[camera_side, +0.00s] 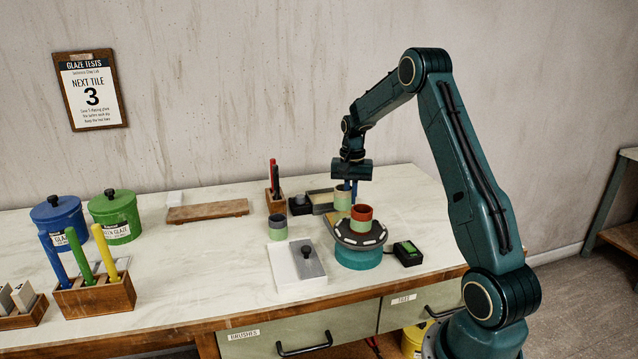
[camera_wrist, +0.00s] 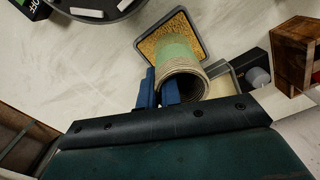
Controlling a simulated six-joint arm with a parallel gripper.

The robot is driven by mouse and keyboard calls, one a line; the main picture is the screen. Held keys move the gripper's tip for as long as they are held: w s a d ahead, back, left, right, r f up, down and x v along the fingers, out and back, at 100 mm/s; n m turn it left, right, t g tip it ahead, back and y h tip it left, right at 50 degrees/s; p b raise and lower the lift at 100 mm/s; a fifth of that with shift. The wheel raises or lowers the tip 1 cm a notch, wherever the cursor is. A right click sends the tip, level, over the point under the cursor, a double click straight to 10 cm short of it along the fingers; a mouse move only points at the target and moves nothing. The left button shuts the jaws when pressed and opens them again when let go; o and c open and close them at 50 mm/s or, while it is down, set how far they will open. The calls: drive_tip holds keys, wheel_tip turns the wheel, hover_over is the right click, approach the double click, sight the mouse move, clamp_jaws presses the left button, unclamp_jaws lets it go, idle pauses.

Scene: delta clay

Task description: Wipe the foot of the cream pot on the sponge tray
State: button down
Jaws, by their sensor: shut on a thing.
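The cream pot (camera_side: 342,198) is upright, cream with a green band, hanging from my gripper (camera_side: 349,187). In the wrist view my gripper (camera_wrist: 158,88) has its blue fingers shut on the pot's wall at the rim; the pot (camera_wrist: 178,68) shows its open mouth towards the camera. The sponge tray (camera_wrist: 204,52), a grey-rimmed tray with a yellow sponge, lies under the pot's far end. In the side view the sponge tray (camera_side: 331,219) is partly hidden by the turntable and pots. The foot is hidden, so I cannot tell whether it touches the sponge.
A turntable (camera_side: 359,250) with a red-rimmed green pot (camera_side: 361,219) stands just in front. A small black device (camera_side: 408,253) sits right.

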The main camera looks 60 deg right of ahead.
drive_tip(key=shift+f, duration=0.5)
idle(0.8)
drive_tip(key=shift+r, duration=0.1)
drive_tip(key=r, duration=0.3)
drive_tip(key=w+a+r, duration=0.1)
drive_tip(key=shift+w+a+r, duration=0.1)
drive_tip(key=shift+r, duration=0.3)
drive_tip(key=shift+f, duration=0.1)
